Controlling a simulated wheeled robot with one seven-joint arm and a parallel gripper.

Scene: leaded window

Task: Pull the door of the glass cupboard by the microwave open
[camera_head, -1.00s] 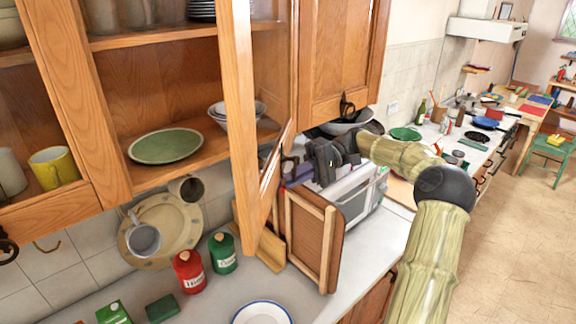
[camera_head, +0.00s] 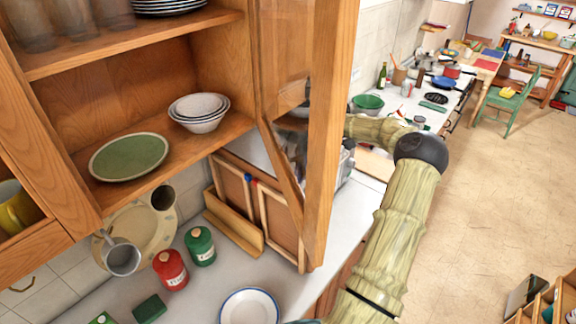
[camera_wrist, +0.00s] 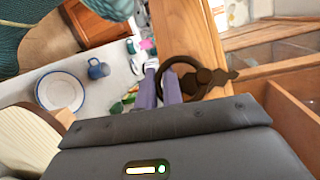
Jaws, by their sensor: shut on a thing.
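The glass cupboard's wooden door (camera_head: 330,130) stands swung well out from the cupboard (camera_head: 222,55) in the head view, its glass facing the open shelves. In the wrist view, the door's wooden frame (camera_wrist: 185,30) carries a dark ring handle (camera_wrist: 168,78). My gripper (camera_wrist: 163,84) is shut on this ring, its two pale purple fingers close together at its left side. In the head view the door hides my gripper. My arm (camera_head: 405,210) reaches behind the door from the right.
Inside the cupboard are a green plate (camera_head: 130,157) and stacked bowls (camera_head: 199,112).

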